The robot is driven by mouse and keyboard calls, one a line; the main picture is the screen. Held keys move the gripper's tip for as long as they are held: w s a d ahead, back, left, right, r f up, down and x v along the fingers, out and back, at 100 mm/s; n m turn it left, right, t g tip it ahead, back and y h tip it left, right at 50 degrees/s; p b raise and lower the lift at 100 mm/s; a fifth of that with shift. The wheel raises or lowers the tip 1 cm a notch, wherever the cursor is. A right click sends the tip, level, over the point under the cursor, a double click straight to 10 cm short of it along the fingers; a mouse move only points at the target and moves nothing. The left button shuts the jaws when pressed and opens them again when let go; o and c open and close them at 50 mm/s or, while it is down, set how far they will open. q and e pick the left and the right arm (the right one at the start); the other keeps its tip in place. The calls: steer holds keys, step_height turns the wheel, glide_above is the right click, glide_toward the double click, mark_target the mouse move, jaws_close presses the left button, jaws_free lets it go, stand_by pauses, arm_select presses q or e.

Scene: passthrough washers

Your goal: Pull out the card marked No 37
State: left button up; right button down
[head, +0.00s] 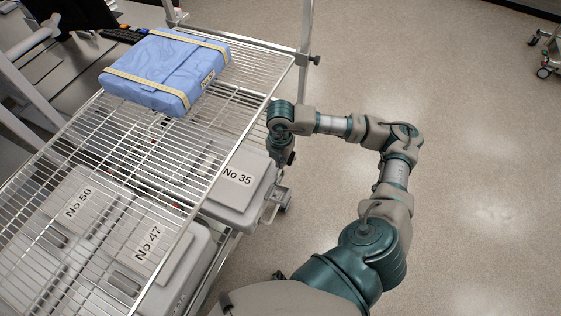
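Grey cases with white labels sit beneath the wire shelf: the No 35 case (233,204), the No 47 case (187,268) and the No 50 case (60,195). My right arm reaches in from the lower right and bends back towards the rack. My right gripper (284,158) points down just right of the No 35 case, by the rack's edge. Its fingers are small and partly hidden by the wrist, so I cannot tell their opening or any contact. My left gripper is out of view.
A blue wrapped package (165,72) with yellowish tape bands lies on the wire shelf (243,85). A metal post (305,45) stands at the rack's far right corner. Open speckled floor (475,110) lies to the right. A wheeled stand (545,62) is at the far right.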

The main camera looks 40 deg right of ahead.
steer(key=shift+a+r+p, duration=0.1)
steer(key=shift+r+p, duration=0.2)
steer(key=shift+r, duration=0.3)
steer(key=shift+r+p, duration=0.55)
steer(key=shift+r, duration=0.35)
steer(key=shift+s, duration=0.1)
